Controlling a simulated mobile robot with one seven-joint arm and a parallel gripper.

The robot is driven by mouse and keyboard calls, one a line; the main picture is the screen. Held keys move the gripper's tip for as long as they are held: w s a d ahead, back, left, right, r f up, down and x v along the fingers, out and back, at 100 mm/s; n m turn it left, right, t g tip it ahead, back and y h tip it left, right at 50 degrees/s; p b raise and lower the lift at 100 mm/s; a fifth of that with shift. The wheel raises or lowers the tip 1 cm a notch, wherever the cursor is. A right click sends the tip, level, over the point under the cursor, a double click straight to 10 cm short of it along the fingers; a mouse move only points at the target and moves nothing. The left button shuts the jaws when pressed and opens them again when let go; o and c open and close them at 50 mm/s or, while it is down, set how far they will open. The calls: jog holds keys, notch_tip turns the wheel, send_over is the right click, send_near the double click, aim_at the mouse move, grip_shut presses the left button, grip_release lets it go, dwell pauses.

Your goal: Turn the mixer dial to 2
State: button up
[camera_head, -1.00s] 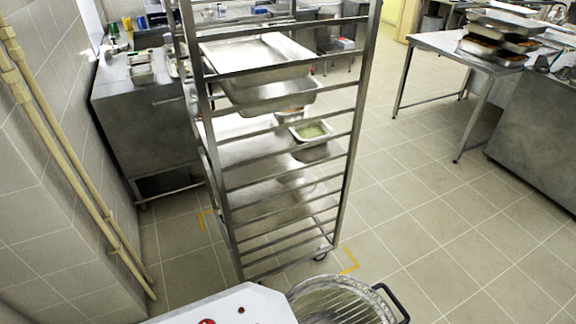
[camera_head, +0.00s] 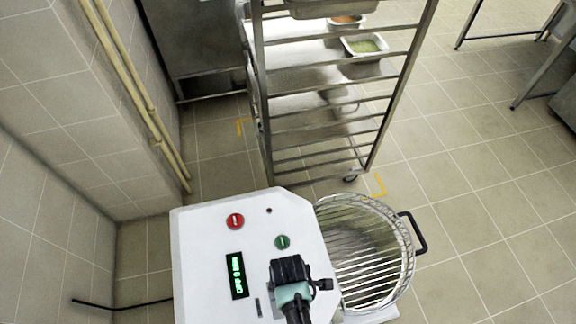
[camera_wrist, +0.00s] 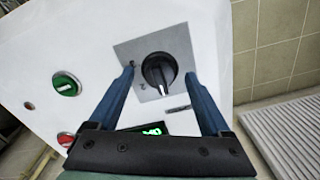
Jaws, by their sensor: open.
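The mixer's white control panel (camera_head: 210,225) fills the lower middle of the head view. In the wrist view the black dial (camera_wrist: 159,72) sits on a grey square plate (camera_wrist: 180,45), between my gripper's two blue fingers. My gripper (camera_wrist: 159,80) is open, with a finger on each side of the dial and a gap to it. In the head view my gripper (camera_head: 290,285) is over the lower right of the panel and hides the dial. The number the dial points to is too small to read.
The panel has a red button (camera_head: 235,221), a green button (camera_head: 282,242) and a lit green display (camera_head: 237,275). The mixer's wire guard (camera_head: 365,240) and bowl are at the right. A metal rack (camera_head: 330,95) stands behind. Tiled walls close off the left.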

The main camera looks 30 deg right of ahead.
jog(key=shift+f, duration=0.4)
jog(key=shift+c, duration=0.2)
grip_shut()
jog(key=shift+r, duration=0.1)
jog(key=m+p, duration=0.2)
jog(key=m, duration=0.3)
jog(key=m+p, duration=0.1)
jog(key=m, duration=0.5)
jog(key=shift+m, duration=0.3)
dwell(0.4)
